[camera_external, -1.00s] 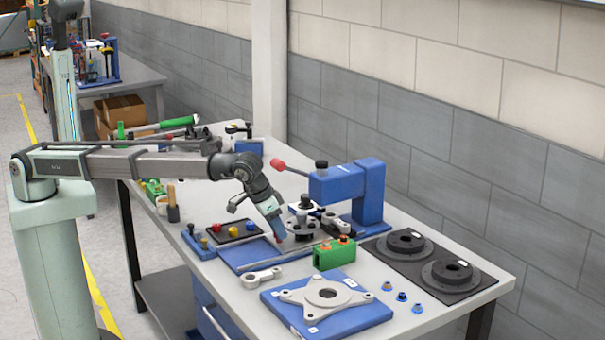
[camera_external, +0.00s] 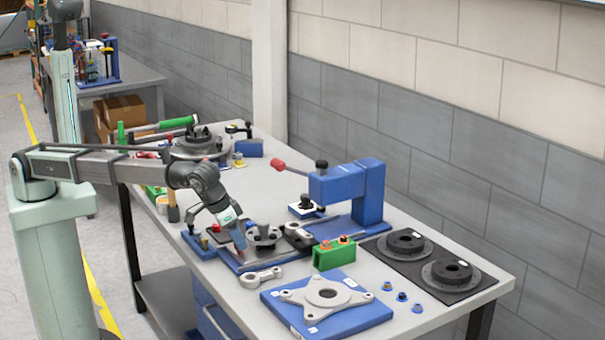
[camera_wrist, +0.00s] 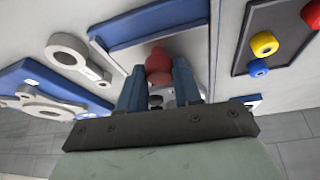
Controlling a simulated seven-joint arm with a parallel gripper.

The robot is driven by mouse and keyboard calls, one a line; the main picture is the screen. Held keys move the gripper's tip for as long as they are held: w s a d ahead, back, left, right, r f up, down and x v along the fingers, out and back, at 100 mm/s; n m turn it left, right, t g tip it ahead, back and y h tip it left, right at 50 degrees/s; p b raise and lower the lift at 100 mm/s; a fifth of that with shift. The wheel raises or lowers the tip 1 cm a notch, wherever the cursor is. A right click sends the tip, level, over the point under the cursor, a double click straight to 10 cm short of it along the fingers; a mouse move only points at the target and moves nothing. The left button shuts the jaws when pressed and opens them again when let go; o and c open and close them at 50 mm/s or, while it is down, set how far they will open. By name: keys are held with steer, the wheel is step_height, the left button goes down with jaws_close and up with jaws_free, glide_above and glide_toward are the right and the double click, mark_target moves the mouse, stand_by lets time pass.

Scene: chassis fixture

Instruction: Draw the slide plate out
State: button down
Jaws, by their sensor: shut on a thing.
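The slide plate (camera_external: 272,256) is a flat grey plate on a blue base, left of the blue press (camera_external: 345,190). A round lobed hub (camera_external: 263,237) and a dark part (camera_external: 297,235) ride on it. My gripper (camera_external: 241,249) points down at the plate's left end. In the wrist view my gripper (camera_wrist: 158,85) is shut on a red ball knob (camera_wrist: 158,60) at the end of the grey plate (camera_wrist: 125,53). The fingers partly hide the knob's lower part.
A grey link (camera_external: 261,277) lies just in front of the plate. A green block (camera_external: 334,254) and a blue fixture with a white flange (camera_external: 327,293) stand to the right. A dark tray with coloured knobs (camera_wrist: 280,35) lies beside the base.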

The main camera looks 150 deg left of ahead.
steer(key=shift+w+d, duration=0.1)
steer(key=shift+d, duration=0.25)
steer(key=c, duration=1.1)
jaws_free()
steer(key=o, duration=0.3)
steer(key=shift+a, duration=0.1)
steer(key=v, duration=1.4)
steer(key=shift+f, duration=0.1)
